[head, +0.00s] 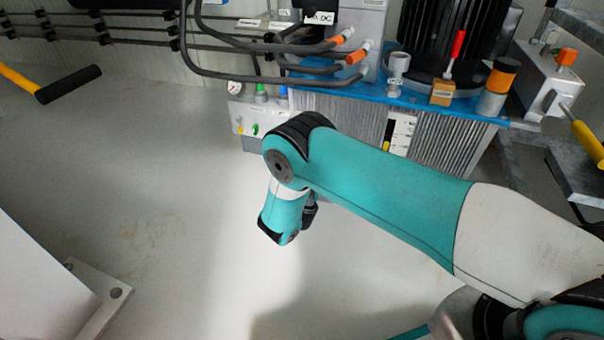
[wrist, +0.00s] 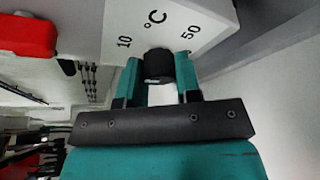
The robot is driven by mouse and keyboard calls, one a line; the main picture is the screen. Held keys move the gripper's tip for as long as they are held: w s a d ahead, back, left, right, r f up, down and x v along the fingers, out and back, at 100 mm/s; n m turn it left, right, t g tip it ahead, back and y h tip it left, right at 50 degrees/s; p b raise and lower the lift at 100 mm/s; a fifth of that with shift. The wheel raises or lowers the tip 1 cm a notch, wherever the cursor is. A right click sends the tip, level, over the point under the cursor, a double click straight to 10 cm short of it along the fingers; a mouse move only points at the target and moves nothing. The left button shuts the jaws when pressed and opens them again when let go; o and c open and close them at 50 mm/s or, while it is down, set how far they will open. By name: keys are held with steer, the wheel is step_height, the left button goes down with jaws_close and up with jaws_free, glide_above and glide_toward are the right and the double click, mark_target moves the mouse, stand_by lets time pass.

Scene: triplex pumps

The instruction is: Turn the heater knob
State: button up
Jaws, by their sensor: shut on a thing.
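The heater knob (wrist: 158,64) is a short black cylinder on a white panel (wrist: 205,25) in the wrist view. The panel carries the markings 10, °C and 50. My gripper (wrist: 159,72) has its two teal fingers on either side of the knob and is shut on it. The fingertips are close to the panel face. I cannot make out a pointer mark on the knob, so its setting is unclear. In the head view my arm hides the fingers, and I cannot make out the knob there.
In the wrist view a red object (wrist: 25,36) is left of the panel. In the head view a blue-topped pump unit (head: 415,98) with hoses stands at the back.

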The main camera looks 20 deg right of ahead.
steer(key=shift+r, duration=0.1)
steer(key=shift+s+f+n+g+h+p, duration=0.1)
steer(key=shift+n+g+h+p, duration=0.15)
steer(key=shift+n+g+h, duration=0.75)
steer(key=shift+w+f+n+g+h+p, duration=0.15)
steer(key=shift+n+g+p, duration=0.2)
steer(key=shift+n, duration=1.3)
steer(key=shift+s+r+n+g+h+p, duration=0.15)
steer(key=shift+n+g+h, duration=0.45)
steer(key=shift+n, duration=0.75)
steer(key=shift+f, duration=0.1)
steer(key=o, duration=0.9)
